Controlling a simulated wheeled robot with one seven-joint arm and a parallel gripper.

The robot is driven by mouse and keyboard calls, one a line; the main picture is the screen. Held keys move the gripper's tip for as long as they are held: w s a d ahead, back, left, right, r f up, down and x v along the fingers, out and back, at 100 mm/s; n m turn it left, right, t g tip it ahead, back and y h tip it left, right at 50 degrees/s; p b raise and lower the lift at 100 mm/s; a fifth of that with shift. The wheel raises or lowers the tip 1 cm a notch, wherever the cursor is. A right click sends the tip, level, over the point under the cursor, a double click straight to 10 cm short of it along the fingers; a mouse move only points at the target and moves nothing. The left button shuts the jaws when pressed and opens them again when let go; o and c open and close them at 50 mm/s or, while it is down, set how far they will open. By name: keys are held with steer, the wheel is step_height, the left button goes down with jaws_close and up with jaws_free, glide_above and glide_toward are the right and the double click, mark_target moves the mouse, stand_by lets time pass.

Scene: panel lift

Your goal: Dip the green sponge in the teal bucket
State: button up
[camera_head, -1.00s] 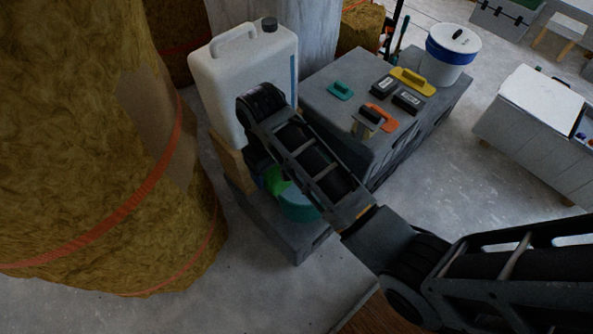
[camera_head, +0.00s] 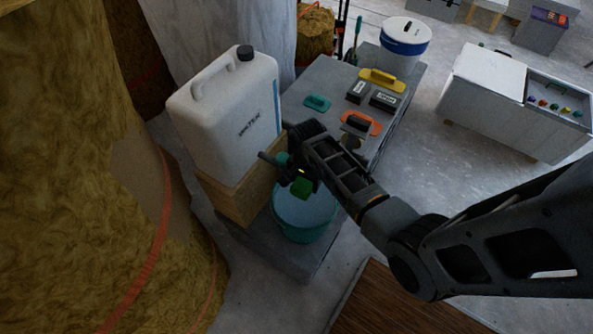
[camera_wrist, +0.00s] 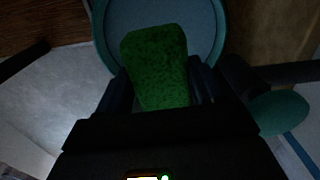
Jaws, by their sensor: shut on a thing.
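The green sponge (camera_head: 302,188) is held in my gripper (camera_head: 297,176), which is shut on it. In the wrist view the sponge (camera_wrist: 156,62) sticks out from between the two fingers of my gripper (camera_wrist: 160,90). The teal bucket (camera_head: 303,229) stands upright on a low grey slab, open at the top, with a pale blue-grey inside. The sponge shows over the bucket's opening, near its back rim; I cannot tell its exact height. The bucket (camera_wrist: 98,30) also shows beyond the sponge in the wrist view.
A white water canister (camera_head: 225,120) stands on a wooden block (camera_head: 245,190) left of the bucket. A grey bench (camera_head: 315,78) behind holds teal, yellow and orange hand tools and a white-and-blue tub (camera_head: 404,42). Large insulation rolls (camera_head: 60,170) fill the left side.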

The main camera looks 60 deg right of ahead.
steer(key=shift+d+f, duration=0.2)
steer(key=shift+f, duration=0.05)
step_height(320, 180, down, 10)
steer(key=b, duration=0.9)
steer(key=shift+f, duration=0.2)
stand_by(0.5)
step_height(320, 180, up, 9)
steer(key=p, duration=0.8)
steer(key=shift+f, duration=0.1)
stand_by(0.3)
